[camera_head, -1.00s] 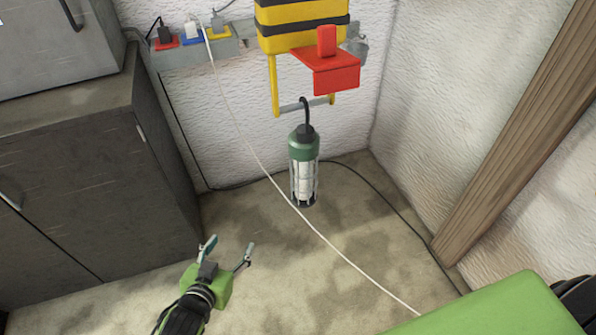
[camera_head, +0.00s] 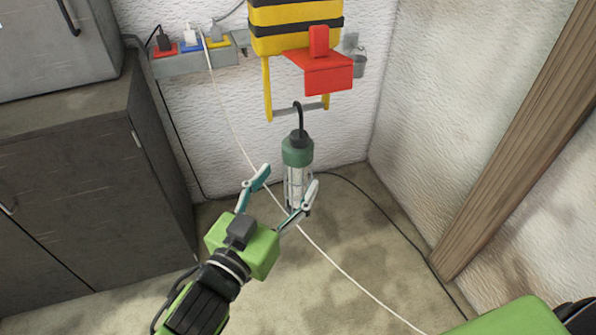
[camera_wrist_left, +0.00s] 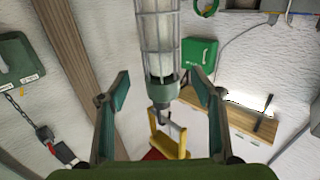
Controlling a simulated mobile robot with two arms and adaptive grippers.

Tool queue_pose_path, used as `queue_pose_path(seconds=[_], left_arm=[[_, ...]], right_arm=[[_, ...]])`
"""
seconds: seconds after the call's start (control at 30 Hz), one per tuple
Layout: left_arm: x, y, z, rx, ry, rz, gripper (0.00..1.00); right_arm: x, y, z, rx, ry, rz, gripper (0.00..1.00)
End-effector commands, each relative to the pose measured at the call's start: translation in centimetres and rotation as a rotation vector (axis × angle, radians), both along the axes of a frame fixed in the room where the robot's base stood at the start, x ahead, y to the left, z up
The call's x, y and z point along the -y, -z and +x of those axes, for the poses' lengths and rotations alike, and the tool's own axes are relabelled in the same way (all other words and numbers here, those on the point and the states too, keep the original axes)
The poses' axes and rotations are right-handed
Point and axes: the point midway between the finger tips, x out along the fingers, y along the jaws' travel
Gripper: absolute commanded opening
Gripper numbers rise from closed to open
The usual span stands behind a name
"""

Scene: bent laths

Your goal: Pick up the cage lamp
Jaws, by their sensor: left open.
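The cage lamp (camera_head: 297,152) has a green cap and a clear caged body, and hangs upright by a dark hook from the bar of a yellow frame. My left gripper (camera_head: 285,181) is open, its fingers raised close to the lamp's lower body and partly covering it. In the left wrist view the lamp (camera_wrist_left: 158,45) shows between the two spread fingers (camera_wrist_left: 160,90), which look clear of it. My right gripper is not in view.
The yellow-and-black striped holder (camera_head: 297,27) with a red bracket (camera_head: 328,78) is above the lamp. A white cord (camera_head: 345,272) and a dark cable cross the corner. A dark cabinet (camera_head: 90,190) stands left; a wooden beam (camera_head: 515,140) leans right.

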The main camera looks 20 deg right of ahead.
Motion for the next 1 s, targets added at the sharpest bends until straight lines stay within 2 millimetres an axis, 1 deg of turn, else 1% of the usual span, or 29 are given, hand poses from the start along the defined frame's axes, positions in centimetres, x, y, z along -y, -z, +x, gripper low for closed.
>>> queue_pose_path(seconds=[0.23, 0.5, 0.6, 0.83, 0.87, 0.9, 0.97, 1.0], left_arm=[[1.2, -0.1, 1.4, 0.001, 0.0, 0.0, 0.6], [3.6, 0.2, 4.1, 0.001, 0.0, 0.0, 0.6], [3.9, 0.3, 4.5, 0.001, 0.001, -0.001, 0.6], [4.0, 0.4, 4.6, 0.0, 0.001, 0.0, 0.6], [4.0, 0.4, 4.6, 0.0, 0.001, 0.0, 0.52], [4.0, 0.4, 4.6, 0.0, 0.001, 0.0, 0.42], [4.0, 0.4, 4.6, 0.0, 0.001, 0.0, 0.26], [3.9, 0.4, 4.5, 0.0, 0.0, 0.0, 0.16]], right_arm=[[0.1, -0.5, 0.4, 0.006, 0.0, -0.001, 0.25], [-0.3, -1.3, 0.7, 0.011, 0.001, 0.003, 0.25], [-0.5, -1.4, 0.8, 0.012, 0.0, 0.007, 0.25], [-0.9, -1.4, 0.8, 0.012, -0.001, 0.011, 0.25], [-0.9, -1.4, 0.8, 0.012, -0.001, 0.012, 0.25], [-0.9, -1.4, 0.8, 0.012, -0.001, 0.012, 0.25], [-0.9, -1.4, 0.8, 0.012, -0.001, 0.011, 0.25], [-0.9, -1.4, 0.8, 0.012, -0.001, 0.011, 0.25]])
